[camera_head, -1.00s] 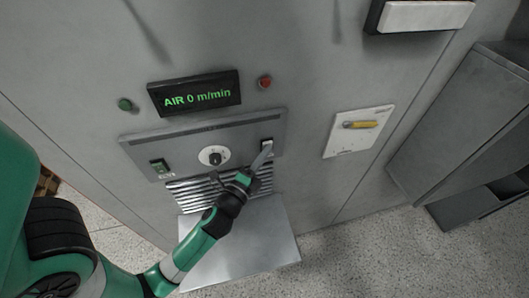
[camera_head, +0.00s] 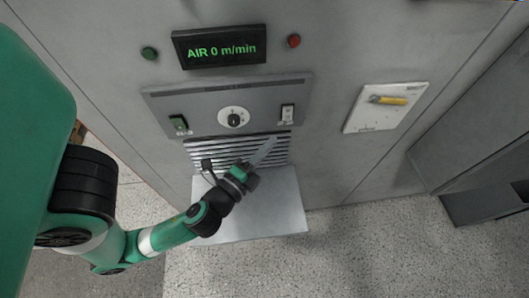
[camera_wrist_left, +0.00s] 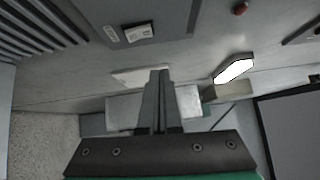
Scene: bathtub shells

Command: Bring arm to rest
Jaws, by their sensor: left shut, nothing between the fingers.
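My left gripper (camera_head: 264,152) is in front of the vent slats of a grey wall cabinet, below the control panel (camera_head: 230,104), in the head view. Its fingers are together and hold nothing; in the left wrist view the shut fingers (camera_wrist_left: 155,100) point up the picture. The white rocker switch (camera_head: 287,114) on the panel's right side is apart from the fingertips. The same switch (camera_wrist_left: 138,32) shows at the top of the left wrist view. My right gripper is in neither view.
A display (camera_head: 219,47) reads "AIR 0 m/min". The panel has a knob (camera_head: 233,118) and a green switch (camera_head: 179,125). A metal shelf (camera_head: 270,205) juts out below the slats. A white plate with a yellow handle (camera_head: 388,101) is at right. Open floor lies at lower right.

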